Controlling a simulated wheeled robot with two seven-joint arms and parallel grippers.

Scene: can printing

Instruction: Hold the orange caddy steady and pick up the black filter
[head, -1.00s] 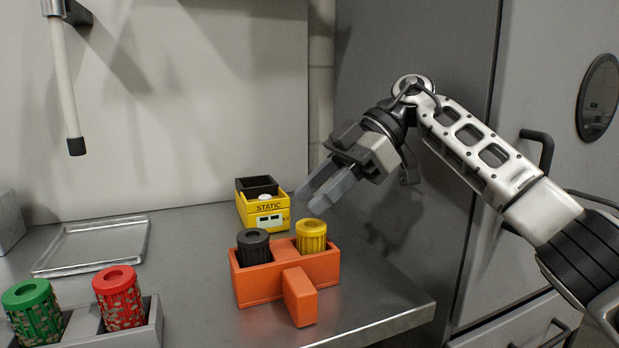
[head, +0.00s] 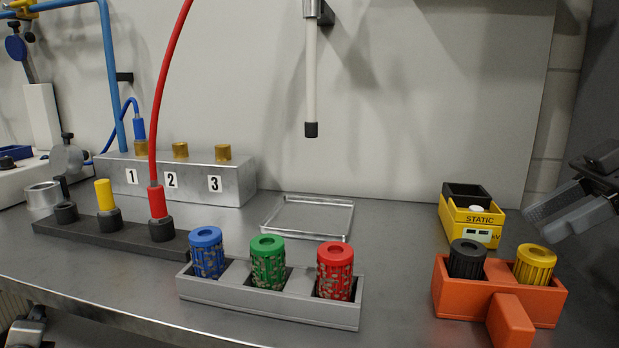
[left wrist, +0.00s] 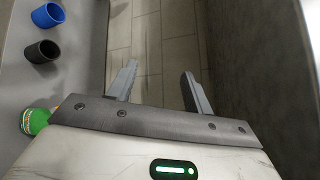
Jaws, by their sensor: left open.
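The orange caddy (head: 460,303) stands on the bench at the right in the head view, its handle block facing the front. The black filter (head: 467,260) sits upright in its left slot and a yellow filter (head: 535,265) in its right slot. My right gripper (head: 537,224) is at the right edge, above and behind the yellow filter, apart from the caddy. Its two fingers show a gap with nothing between them. My left gripper (left wrist: 160,82) is open and empty over the tiled floor in the left wrist view. The caddy is not in that view.
A grey rack (head: 262,308) with blue, green and red filters stands left of the caddy. A yellow STATIC box (head: 482,236) is behind the caddy. A shallow metal tray (head: 308,216) lies at mid-bench. A white rod (head: 311,80) hangs above it.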

